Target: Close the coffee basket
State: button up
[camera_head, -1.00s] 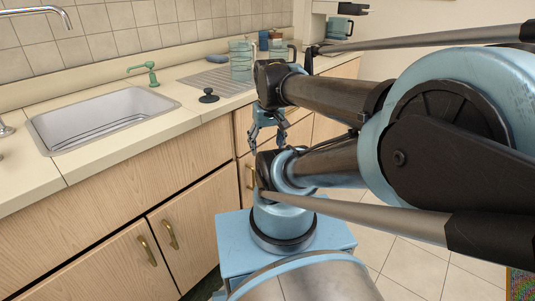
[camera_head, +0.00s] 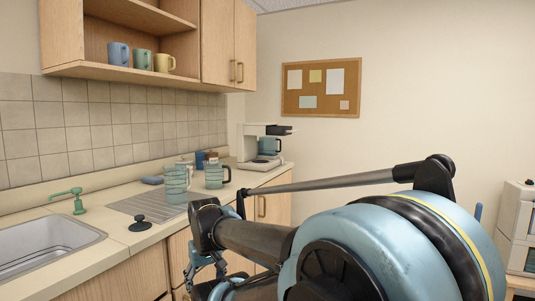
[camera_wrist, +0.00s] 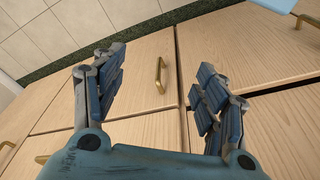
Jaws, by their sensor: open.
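The white coffee maker (camera_head: 247,147) stands at the far end of the counter. Its black coffee basket (camera_head: 279,130) sticks out to the right at the top, above a blue-green carafe (camera_head: 270,146). My gripper (camera_head: 205,272) is low in front of the counter's cabinets, well short of the coffee maker and partly hidden by my arm. In the wrist view my gripper (camera_wrist: 160,85) has its blue fingers spread with nothing between them, facing wooden cabinet doors. The coffee maker is not in the wrist view.
Glass jugs (camera_head: 216,176) stand on the counter (camera_head: 115,222) between my gripper and the coffee maker. Mugs (camera_head: 143,60) sit on the open shelf above.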

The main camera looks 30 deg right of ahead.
aim_at(273, 130)
jog(key=z, duration=0.05)
jog(key=k, duration=0.6)
jog(key=z, duration=0.5)
jog(key=i, duration=0.9)
jog(key=z, duration=0.65)
jog(key=i, duration=0.45)
